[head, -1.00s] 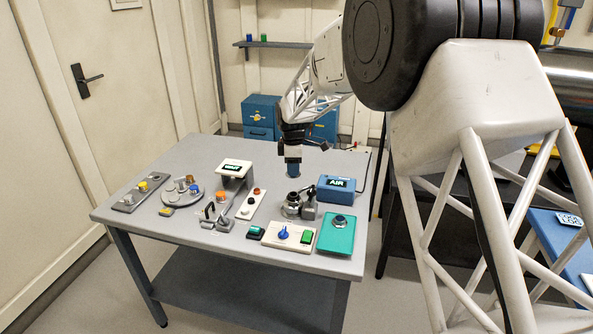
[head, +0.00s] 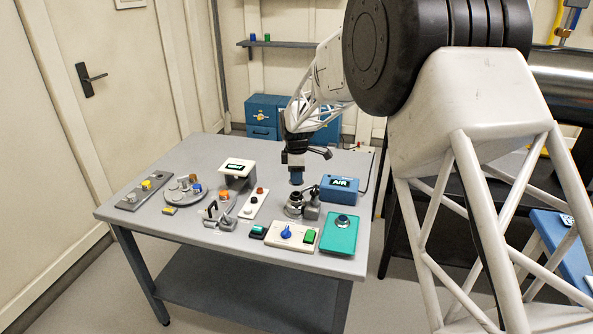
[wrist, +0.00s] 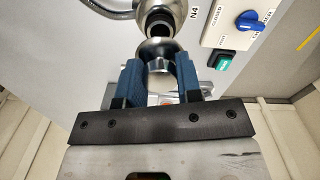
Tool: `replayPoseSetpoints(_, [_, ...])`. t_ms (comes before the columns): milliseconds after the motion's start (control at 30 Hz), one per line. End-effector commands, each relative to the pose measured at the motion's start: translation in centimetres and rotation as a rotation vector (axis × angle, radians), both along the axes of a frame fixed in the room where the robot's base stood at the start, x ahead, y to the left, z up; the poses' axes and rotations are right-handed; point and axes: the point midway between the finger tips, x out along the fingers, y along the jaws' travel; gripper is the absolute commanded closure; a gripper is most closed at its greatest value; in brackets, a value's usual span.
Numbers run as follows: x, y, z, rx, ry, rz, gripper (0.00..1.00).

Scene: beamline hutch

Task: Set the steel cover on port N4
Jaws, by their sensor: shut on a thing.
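My gripper (head: 296,178) is in the middle of the table, pointing down, just behind the port in the head view. In the wrist view its two blue fingers (wrist: 160,82) are shut on the rounded, shiny steel cover (wrist: 161,50). Port N4 (wrist: 158,22), a steel ring with a dark opening, lies just beyond the cover, beside the printed label "N4" (wrist: 193,15). The cover overlaps the port's near edge in this picture; the gap between them cannot be judged. In the head view the port (head: 294,204) stands in front of my gripper, and the fingers hide the cover.
A blue AIR box (head: 339,188) stands close to the right of the port. A switch panel with a blue knob (head: 289,236) and a teal plate (head: 341,233) lie in front. A raised white display (head: 237,166) stands to the left. The table's back is clear.

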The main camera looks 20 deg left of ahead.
Motion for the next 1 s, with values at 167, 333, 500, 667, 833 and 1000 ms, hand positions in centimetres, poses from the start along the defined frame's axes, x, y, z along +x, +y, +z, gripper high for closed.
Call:
replayPoseSetpoints(167, [0.0,0.0,-1.2,0.000,0.001,0.000,0.92])
replayPoseSetpoints(333, [0.0,0.0,-2.3,0.000,0.000,0.000,0.92])
replayPoseSetpoints(500, [0.0,0.0,-3.1,0.000,0.001,0.000,0.92])
replayPoseSetpoints(667, [0.0,0.0,-3.5,0.000,0.001,0.000,0.92])
replayPoseSetpoints(833, [0.0,0.0,-3.6,0.000,0.000,0.000,0.92])
replayPoseSetpoints(1000, [0.0,0.0,-3.6,0.000,0.000,0.000,0.92])
